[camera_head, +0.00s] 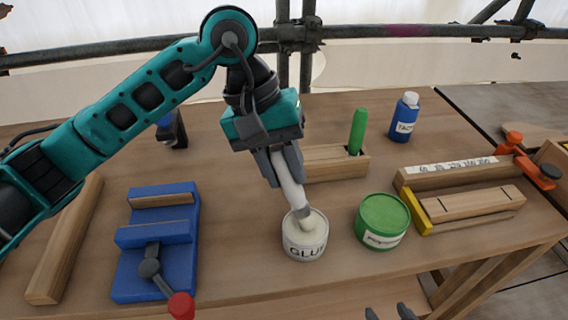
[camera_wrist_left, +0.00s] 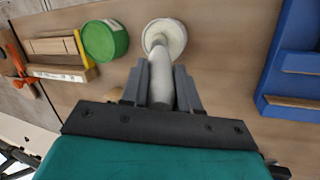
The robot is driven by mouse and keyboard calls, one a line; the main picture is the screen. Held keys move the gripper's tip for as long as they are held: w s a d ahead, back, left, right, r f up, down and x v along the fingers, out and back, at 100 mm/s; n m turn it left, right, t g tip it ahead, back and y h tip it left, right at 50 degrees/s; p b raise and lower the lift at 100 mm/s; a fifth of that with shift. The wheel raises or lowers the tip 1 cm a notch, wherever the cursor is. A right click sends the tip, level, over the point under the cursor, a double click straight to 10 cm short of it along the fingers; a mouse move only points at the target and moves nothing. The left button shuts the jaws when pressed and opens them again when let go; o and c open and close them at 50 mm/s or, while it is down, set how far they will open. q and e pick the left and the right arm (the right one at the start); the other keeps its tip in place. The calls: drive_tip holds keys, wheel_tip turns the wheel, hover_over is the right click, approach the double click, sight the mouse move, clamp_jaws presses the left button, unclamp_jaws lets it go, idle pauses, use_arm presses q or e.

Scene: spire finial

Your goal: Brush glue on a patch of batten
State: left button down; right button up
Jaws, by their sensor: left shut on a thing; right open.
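My left gripper (camera_head: 282,165) is shut on a pale brush (camera_head: 291,190) and holds it steeply tilted over the white glue pot (camera_head: 304,246). The brush's lower end is inside the pot's rim; the bristles are hidden. In the left wrist view the brush (camera_wrist_left: 161,75) runs between the fingers to the pot (camera_wrist_left: 176,36). A light wooden batten (camera_head: 474,203) with dark cross lines lies at the right, against a yellow stop (camera_head: 417,214). My right gripper (camera_head: 393,313) is open and empty at the bottom edge, only its fingertips showing.
A green tin (camera_head: 382,221) stands right of the pot. A wooden block with a green stick (camera_head: 357,131) and a blue bottle (camera_head: 404,118) stand behind. A blue vice (camera_head: 157,240) and a long timber (camera_head: 66,240) lie left. A labelled timber (camera_head: 450,171) and orange clamp (camera_head: 514,138) are right.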

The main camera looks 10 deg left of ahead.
use_arm(q)
drive_tip(key=shift+r+p, duration=1.15)
drive_tip(key=shift+r, duration=2.3)
drive_tip(key=shift+f, duration=0.1)
